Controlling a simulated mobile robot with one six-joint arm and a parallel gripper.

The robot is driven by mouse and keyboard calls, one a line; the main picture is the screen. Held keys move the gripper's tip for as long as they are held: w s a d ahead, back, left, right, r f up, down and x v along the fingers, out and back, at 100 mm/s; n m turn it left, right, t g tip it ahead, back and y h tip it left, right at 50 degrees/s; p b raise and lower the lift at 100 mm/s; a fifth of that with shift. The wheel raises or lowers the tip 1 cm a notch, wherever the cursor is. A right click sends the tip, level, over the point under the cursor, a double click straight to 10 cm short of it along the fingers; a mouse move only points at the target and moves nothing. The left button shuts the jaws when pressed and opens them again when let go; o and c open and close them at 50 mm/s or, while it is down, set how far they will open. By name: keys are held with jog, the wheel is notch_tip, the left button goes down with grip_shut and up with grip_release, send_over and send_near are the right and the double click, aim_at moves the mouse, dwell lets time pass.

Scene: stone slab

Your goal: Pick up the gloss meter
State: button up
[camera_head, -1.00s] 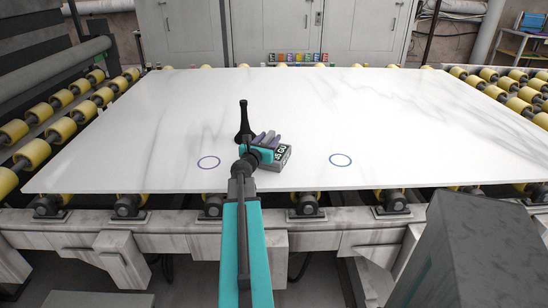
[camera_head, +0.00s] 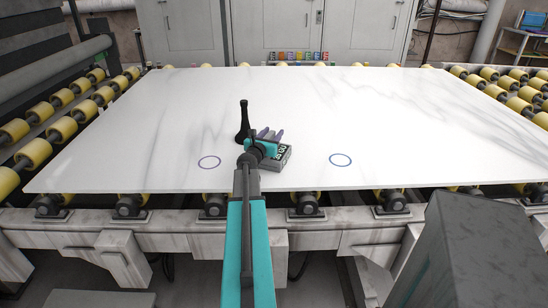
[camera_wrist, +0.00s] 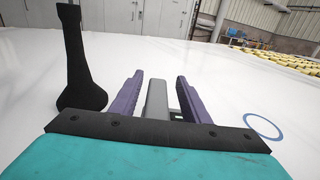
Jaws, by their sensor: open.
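The gloss meter (camera_head: 283,156) is a small grey box with a dark display on its near right side. It stands on the white stone slab near the front edge. My gripper (camera_head: 271,134), with teal body and purple fingers, is right at it and partly covers it. In the wrist view my gripper (camera_wrist: 160,77) is open, and a grey block, apparently the gloss meter (camera_wrist: 156,98), shows between the two fingers. The fingers look apart from its sides; contact is hard to tell. Its lower part is hidden by my gripper.
A tall black object (camera_head: 243,122) stands upright just left of my gripper, and close by in the wrist view (camera_wrist: 74,60). The rest of the slab (camera_head: 420,110) is clear.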

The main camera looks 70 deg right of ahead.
grip_shut()
dwell(1.5)
